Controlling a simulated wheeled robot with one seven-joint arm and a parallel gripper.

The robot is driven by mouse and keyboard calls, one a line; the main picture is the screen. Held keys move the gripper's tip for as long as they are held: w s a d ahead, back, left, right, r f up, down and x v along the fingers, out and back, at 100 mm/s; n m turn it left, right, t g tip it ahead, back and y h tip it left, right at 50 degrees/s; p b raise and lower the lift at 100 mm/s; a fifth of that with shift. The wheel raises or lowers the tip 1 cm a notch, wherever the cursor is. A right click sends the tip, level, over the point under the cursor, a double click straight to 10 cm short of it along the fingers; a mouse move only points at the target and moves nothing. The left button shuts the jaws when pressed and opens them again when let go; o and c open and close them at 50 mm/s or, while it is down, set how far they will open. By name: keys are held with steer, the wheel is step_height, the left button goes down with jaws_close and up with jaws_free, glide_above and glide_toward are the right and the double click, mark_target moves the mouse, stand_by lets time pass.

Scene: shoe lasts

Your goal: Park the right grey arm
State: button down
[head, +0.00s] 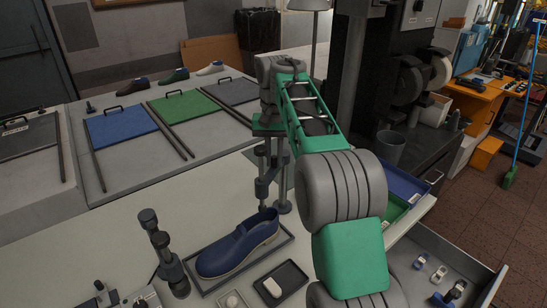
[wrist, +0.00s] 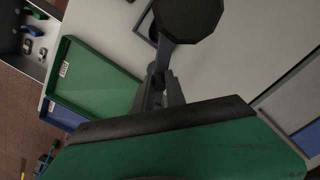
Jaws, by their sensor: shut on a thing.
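The right grey arm (head: 263,188) stands on the near bench behind the blue shoe, partly hidden by my arm. In the wrist view a grey link (wrist: 178,40) runs from a dark octagonal top to between my fingers. My gripper (head: 268,155) points down over it from a green hand. In the wrist view my gripper (wrist: 158,90) has its fingers shut on the grey arm's end. The exact contact is dark and small. A second dark grey post with a jointed top (head: 161,250) stands left of the shoe.
A blue shoe (head: 238,245) sits in a dark tray. A small black tray (head: 281,284) lies nearer. Green and blue trays (head: 405,185) and an open drawer (head: 440,262) lie right of my arm. Blue, green and grey panels (head: 122,126) cover the far bench.

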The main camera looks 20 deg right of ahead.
steer(key=shift+s+d+f+n, duration=0.1)
steer(key=shift+d+n, duration=0.05)
steer(key=shift+n, duration=0.15)
steer(key=s+d+n, duration=0.1)
steer(key=d+n, duration=0.6)
steer(key=n, duration=0.5)
steer(key=shift+p, duration=0.45)
steer(key=c, duration=1.4)
jaws_free()
steer(key=shift+o, duration=0.2)
